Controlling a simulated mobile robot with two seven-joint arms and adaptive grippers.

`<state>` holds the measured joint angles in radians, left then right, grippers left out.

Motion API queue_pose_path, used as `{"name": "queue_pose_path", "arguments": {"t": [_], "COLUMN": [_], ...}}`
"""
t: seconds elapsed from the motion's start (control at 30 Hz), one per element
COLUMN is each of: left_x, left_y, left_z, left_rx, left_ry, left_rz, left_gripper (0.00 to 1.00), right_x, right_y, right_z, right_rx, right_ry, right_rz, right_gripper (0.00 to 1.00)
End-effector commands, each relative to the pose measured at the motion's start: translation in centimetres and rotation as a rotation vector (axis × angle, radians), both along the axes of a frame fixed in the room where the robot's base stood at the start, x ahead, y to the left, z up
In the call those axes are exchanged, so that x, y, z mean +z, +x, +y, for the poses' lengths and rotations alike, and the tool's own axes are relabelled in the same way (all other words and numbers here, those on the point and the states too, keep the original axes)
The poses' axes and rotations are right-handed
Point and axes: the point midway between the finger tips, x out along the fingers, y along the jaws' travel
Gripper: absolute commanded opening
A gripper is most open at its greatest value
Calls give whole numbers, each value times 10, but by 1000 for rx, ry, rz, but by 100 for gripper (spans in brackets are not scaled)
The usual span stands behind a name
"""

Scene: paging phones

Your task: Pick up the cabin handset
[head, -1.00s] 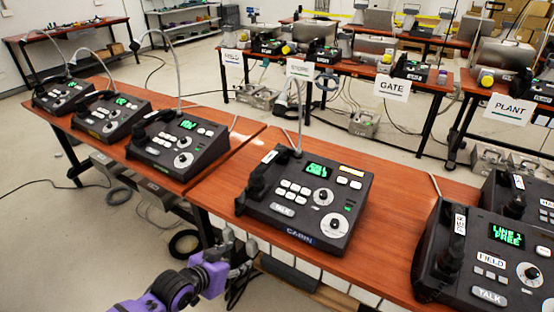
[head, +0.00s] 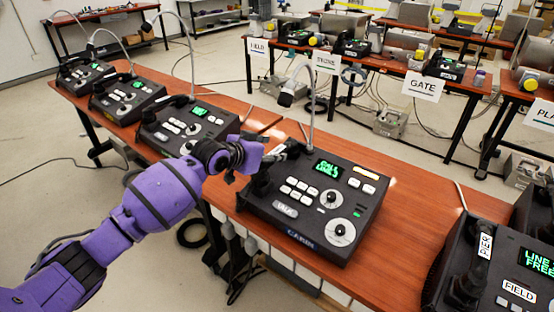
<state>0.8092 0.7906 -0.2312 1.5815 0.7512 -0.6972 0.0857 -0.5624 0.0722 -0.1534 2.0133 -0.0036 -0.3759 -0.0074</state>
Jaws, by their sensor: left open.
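The cabin phone (head: 325,236) is a black console marked CABIN on its front edge, with a lit green screen, pale buttons and two round dials. It sits on the wooden table in the middle of the head view. Its black cabin handset (head: 262,182) lies in the cradle along the console's left side; the upper part is partly hidden by my gripper. My left gripper (head: 284,153) is open over the upper end of the handset. I cannot tell whether its fingers touch the handset. My right gripper is not in view.
A gooseneck microphone (head: 286,97) rises behind the cabin phone, close to my gripper. Bare tabletop (head: 400,262) lies between the cabin and FIELD phones.

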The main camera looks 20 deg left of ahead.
Motion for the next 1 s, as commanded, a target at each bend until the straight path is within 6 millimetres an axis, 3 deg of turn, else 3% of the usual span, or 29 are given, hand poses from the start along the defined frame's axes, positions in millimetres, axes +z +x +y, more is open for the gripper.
{"name": "queue_pose_path", "arguments": {"t": [0.2, 0.5, 0.9, 1.0], "left_x": [-18, -20, -20, -19], "left_y": [24, 29, 29, 29], "left_z": [-9, -11, -11, -11], "left_rx": [1, 0, 0, 0], "left_ry": [-1, 0, 0, -1], "left_rz": [2, -1, 0, -3], "left_gripper": [50, 50, 0, 0], "right_x": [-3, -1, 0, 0], "right_y": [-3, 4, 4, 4], "right_z": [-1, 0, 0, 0], "right_rx": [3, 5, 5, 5], "right_ry": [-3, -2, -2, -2], "right_rz": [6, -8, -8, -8], "right_gripper": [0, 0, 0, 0]}}
